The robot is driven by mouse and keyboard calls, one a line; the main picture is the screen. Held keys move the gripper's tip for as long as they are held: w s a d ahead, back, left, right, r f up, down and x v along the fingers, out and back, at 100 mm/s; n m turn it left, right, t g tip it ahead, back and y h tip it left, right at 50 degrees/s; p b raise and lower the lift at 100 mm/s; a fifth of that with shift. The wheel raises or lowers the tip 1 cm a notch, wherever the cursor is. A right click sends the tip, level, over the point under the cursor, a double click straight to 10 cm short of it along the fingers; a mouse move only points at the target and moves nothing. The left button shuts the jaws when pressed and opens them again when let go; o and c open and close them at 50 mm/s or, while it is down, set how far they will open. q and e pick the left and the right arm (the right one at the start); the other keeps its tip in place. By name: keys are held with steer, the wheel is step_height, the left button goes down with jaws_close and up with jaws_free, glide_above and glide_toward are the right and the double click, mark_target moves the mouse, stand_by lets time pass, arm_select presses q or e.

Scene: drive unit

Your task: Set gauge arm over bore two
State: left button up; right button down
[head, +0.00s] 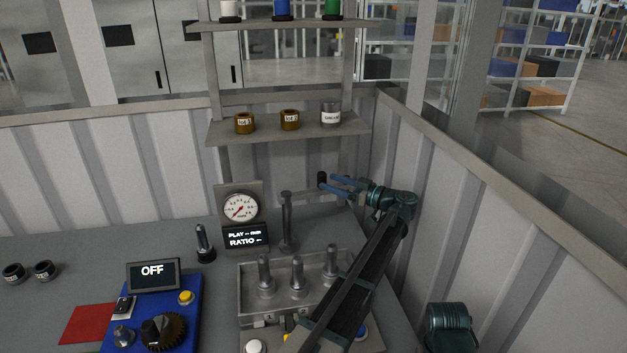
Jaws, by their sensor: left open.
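The gauge arm (308,196) is a thin bar running right from the top of a grey upright post (287,225). A dark knob (321,178) stands at its right end. My left gripper (333,185), with blue fingers, is open and points left at the knob. Its tips are close to the knob; I cannot tell whether they touch it. A metal block (248,296) in front of the post carries several upright metal pins (297,276). The bar points away from the block, toward the back right. I cannot make out bore numbers. My right gripper is not in view.
A dial gauge (240,207) stands above a display reading "RATIO" (244,238). A blue control box (183,318) with an "OFF" screen (152,272) is at the left. A shelf (280,130) stands behind. A ribbed wall (500,230) closes the right side, near my arm.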

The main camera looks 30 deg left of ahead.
mark_target(316, 189)
arm_select(q)
steer(key=a, duration=0.7)
steer(key=shift+w, duration=0.45)
steer(key=shift+a, duration=0.1)
steer(key=shift+c, duration=0.2)
jaws_close()
stand_by(0.7)
